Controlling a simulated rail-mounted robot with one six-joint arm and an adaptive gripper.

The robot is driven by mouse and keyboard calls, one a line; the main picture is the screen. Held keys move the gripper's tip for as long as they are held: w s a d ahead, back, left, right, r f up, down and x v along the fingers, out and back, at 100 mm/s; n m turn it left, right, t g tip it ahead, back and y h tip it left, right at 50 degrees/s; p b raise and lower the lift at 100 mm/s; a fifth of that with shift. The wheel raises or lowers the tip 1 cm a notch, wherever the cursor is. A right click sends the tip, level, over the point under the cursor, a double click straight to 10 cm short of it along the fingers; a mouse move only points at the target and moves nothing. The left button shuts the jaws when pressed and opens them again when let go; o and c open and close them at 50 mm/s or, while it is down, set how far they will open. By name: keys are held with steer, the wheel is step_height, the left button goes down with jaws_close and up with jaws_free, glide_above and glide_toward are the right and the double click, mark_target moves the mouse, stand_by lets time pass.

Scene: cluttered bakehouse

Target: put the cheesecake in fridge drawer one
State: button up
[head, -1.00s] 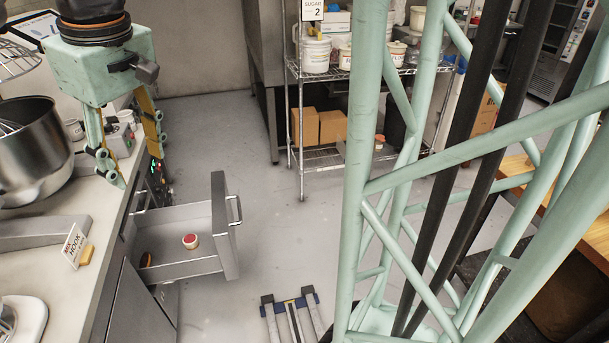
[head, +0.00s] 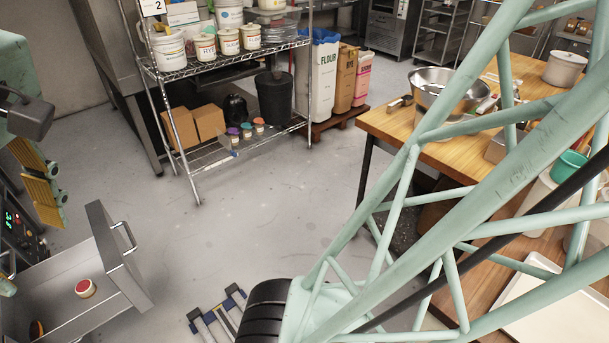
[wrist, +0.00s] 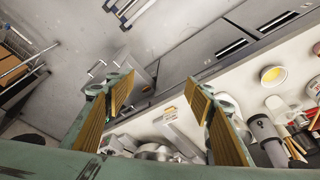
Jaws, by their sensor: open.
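A pulled-out grey drawer (head: 68,296) stands open at the lower left of the head view. In it sits a small round pale item with a red top (head: 85,288), which looks like the cheesecake. A dark brown item (head: 37,329) lies further in. My gripper (head: 48,190) is at the left edge of the head view, partly cut off, above and behind the drawer. In the wrist view my gripper (wrist: 161,87) shows two yellow-padded fingers spread apart with nothing between them. The wrist view does not show the cheesecake clearly.
A wire rack (head: 225,62) with tubs and cardboard boxes stands at the back. A wooden table (head: 435,150) with a steel bowl (head: 447,92) is on the right. A white counter (wrist: 230,95) with tools shows in the wrist view. The floor between is mostly clear.

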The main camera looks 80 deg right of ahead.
steer(key=s+f, duration=0.1)
steer(key=s, duration=0.6)
steer(key=shift+s+a+f+m, duration=0.3)
steer(key=shift+s+a, duration=0.05)
steer(key=shift+a, duration=0.1)
steer(key=shift+w, duration=0.1)
